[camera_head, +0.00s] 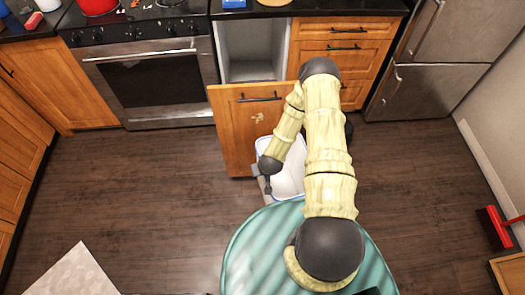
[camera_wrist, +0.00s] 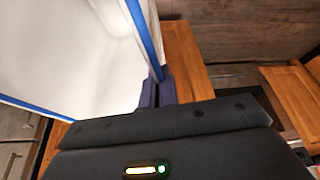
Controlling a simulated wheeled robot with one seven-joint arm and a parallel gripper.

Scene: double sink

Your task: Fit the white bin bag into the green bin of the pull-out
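The wooden-fronted pull-out (camera_head: 238,130) stands open below the counter. My gripper (camera_head: 267,188) points down at the bag's left edge. In the wrist view my gripper's fingers (camera_wrist: 159,92) are close together, with the blue-banded edge between them. No green bin wall can be made out.
The open cabinet bay (camera_head: 250,50) is behind the pull-out front. An oven (camera_head: 150,85) stands left of it, drawers (camera_head: 340,45) and a fridge (camera_head: 430,75) to the right. The wood floor (camera_head: 130,190) at left is clear. A red broom or dustpan (camera_head: 495,228) is at far right.

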